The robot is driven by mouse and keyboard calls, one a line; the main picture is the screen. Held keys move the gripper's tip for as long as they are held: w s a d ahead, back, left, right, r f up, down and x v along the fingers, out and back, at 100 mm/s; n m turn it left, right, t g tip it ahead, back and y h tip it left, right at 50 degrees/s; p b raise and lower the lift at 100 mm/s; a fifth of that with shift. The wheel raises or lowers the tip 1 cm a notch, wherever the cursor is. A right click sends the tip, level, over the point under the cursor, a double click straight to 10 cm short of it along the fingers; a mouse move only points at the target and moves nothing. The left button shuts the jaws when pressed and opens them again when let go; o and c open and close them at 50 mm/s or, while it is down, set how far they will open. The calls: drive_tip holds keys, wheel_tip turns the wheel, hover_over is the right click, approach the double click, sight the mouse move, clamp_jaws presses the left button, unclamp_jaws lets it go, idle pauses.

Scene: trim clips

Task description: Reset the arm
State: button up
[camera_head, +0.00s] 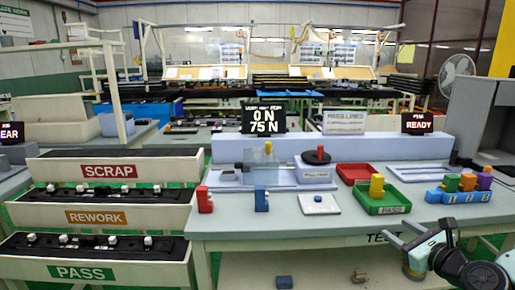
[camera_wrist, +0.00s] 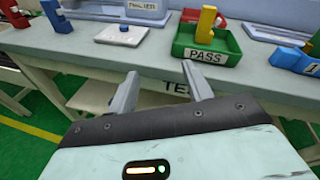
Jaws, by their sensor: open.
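My arm is at the lower right of the head view, with my gripper (camera_head: 402,250) low in front of the test bench (camera_head: 300,228). In the wrist view my gripper (camera_wrist: 160,82) has its two fingers spread, with nothing between them. The fingers point toward the bench's front edge. The green PASS tray (camera_head: 383,207) stands on the bench with a yellow clip (camera_head: 377,187) upright in it. A red clip (camera_head: 204,199) and a blue clip (camera_head: 261,198) stand further left, beside a white plate (camera_head: 318,204) with a blue button.
A red tray (camera_head: 358,171) sits behind the green one. Blue numbered holders (camera_head: 467,195) with coloured clips stand at the right. A tester with a readout (camera_head: 263,117) of 0 N and 75 N is behind. SCRAP, REWORK and PASS racks (camera_head: 105,217) stand left. A READY sign (camera_head: 417,123) is lit.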

drive_tip(key=s+a+f+n+g+y, duration=0.1)
drive_tip(key=s+a+f+n+g, duration=0.1)
drive_tip(key=s+a+n+g, duration=0.45)
drive_tip(key=s+a+f+n+g+y, duration=0.15)
drive_tip(key=a+n+g, duration=0.25)
drive_tip(key=a+n, duration=0.65)
drive_tip(key=s+a+r+n+g+h, duration=0.2)
drive_tip(key=s+r+n, duration=0.3)
drive_tip(key=s+n, duration=0.5)
drive_tip(key=s+a+r+n+g+h, duration=0.3)
drive_tip(key=s+r+n, duration=0.3)
drive_tip(key=s+n, duration=0.4)
drive_tip(key=shift+s+r+n+h, duration=0.3)
drive_tip(key=shift+s+h, duration=0.05)
drive_tip(key=shift+s, duration=0.4)
